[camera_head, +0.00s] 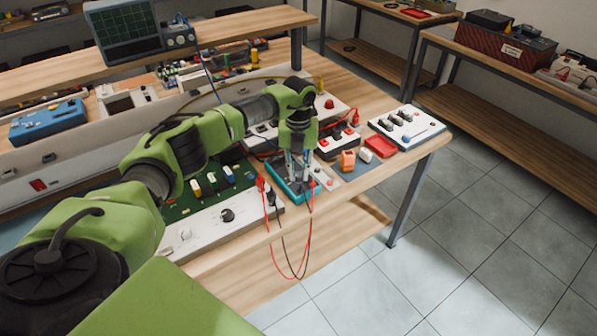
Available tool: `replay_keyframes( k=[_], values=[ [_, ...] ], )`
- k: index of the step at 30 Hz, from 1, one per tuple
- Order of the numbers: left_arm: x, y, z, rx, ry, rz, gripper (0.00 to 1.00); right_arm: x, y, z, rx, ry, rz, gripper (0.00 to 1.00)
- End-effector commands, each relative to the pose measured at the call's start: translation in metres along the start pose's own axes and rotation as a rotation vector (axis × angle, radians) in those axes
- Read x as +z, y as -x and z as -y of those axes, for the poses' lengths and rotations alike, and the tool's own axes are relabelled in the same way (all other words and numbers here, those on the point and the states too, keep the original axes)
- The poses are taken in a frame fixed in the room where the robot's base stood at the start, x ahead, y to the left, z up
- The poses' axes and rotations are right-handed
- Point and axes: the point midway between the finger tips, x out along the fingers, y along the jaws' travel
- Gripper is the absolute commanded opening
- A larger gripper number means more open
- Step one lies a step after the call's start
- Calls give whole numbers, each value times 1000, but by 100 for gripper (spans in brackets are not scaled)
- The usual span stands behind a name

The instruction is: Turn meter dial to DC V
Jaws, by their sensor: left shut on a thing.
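The meter (281,179) is a teal-edged, dark-faced box lying on the workbench near its front edge. My left arm, green and black, reaches in from the left, and my left gripper (297,172) points straight down over the meter's face. Its fingers are close together and shut on the meter dial, which they hide. The dial's pointer and markings cannot be read. A red and a black test lead (271,231) hang from the meter's area over the bench's front edge. My right gripper is not in view.
A white panel with a black knob (228,215) and a green circuit board lie left of the meter. Orange and white blocks (347,160), a red tray (380,146) and a switch panel (407,124) stand right. An oscilloscope (127,30) sits on the shelf. The tiled floor at right is clear.

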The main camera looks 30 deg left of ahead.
Motion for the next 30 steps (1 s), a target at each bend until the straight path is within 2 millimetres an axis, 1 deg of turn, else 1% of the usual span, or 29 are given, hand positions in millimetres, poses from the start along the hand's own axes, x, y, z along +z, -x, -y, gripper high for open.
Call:
replay_keyframes(
  k=[5, 21, 30],
  values=[
    [1, -1, 0, 0, -103, 0, 0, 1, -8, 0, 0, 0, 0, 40],
    [1, -1, 0, 0, -541, 2, 0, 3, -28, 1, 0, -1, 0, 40],
    [1, 0, 0, 0, -688, 1, 0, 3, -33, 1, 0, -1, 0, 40]
  ],
)
